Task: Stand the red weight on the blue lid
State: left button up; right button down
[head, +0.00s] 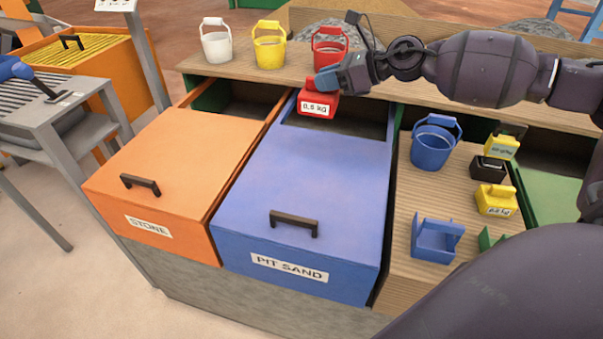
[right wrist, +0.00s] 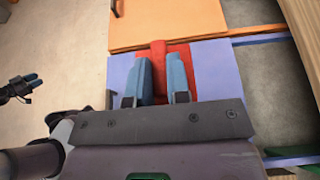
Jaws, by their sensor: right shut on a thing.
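The red weight (head: 318,104), labelled 0,5 kg, is gripped at its handle by my right gripper (head: 326,82). In the right wrist view the weight (right wrist: 159,60) shows between the two blue fingers of my right gripper (right wrist: 160,76). The blue lid (head: 310,180), labelled PIT SAND, lies below and in front of it. In the head view the weight appears at the lid's back edge, before the open gap. I cannot tell whether it touches anything. My left gripper (right wrist: 22,90) shows small at the left of the right wrist view, its opening unclear.
An orange lid (head: 180,160) marked STONE lies left of the blue one. White, yellow and red buckets (head: 330,48) stand on the back ledge. On the right are a blue bucket (head: 433,145), yellow weights (head: 496,200), a black weight (head: 488,167) and a blue holder (head: 436,240).

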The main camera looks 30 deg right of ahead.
jog(key=shift+w+a+r, duration=0.1)
jog(key=shift+a, duration=0.1)
jog(key=shift+a+f, duration=0.1)
jog(key=shift+f, duration=0.1)
jog(key=shift+f+b, duration=1.65)
jog(key=shift+f, duration=8.35)
jog(key=shift+r, duration=0.1)
jog(key=shift+f, duration=0.2)
jog(key=c, duration=1.2)
grip_release()
jog(key=shift+o, duration=0.5)
jog(key=shift+s+r, duration=0.2)
jog(key=p+v, duration=0.2)
jog(key=v, duration=1)
jog(key=shift+f, duration=0.15)
